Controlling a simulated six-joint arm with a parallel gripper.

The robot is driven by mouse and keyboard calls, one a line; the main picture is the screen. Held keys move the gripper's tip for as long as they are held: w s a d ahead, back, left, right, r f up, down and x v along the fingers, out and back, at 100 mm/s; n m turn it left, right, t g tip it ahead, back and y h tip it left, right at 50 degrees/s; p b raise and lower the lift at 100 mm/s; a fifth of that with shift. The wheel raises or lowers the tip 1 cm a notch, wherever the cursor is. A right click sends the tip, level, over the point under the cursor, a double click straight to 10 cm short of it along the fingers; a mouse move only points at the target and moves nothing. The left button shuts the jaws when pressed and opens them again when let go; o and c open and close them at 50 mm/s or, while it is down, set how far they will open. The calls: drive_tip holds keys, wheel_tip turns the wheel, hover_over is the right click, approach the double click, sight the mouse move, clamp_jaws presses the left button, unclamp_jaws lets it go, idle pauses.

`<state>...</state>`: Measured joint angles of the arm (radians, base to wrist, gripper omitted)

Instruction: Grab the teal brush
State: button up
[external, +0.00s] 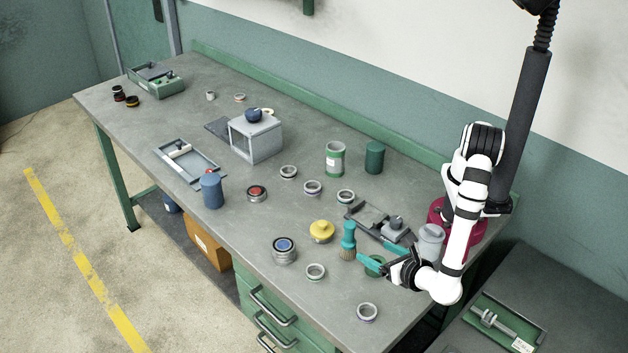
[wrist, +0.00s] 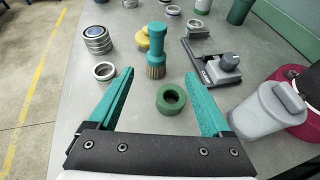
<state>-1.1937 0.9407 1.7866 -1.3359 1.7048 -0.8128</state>
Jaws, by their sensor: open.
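The teal brush (external: 348,240) stands upright on the grey workbench, bristles down, in the external view. It also shows in the wrist view (wrist: 157,48), ahead of my fingers and roughly centred between them. My gripper (external: 369,259) has teal fingers spread apart and holds nothing. In the wrist view my gripper (wrist: 166,100) reaches toward the brush from the near side, with the brush a little beyond the fingertips.
A yellow knobbed piece (external: 321,231) stands just behind the brush. A grey fixture (wrist: 213,62) and a grey lidded jug (wrist: 268,110) stand to the right in the wrist view. The bench (external: 225,275) has bare patches between.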

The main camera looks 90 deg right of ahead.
sight(347, 252)
drive_tip(key=shift+n+t, duration=0.3)
drive_tip(key=shift+n, duration=0.2)
drive_tip(key=x, duration=1)
drive_tip(key=f+x, duration=0.1)
drive_tip(key=x, duration=0.4)
drive_tip(key=shift+a, duration=0.15)
clamp_jaws()
drive_tip(key=shift+r, duration=0.15)
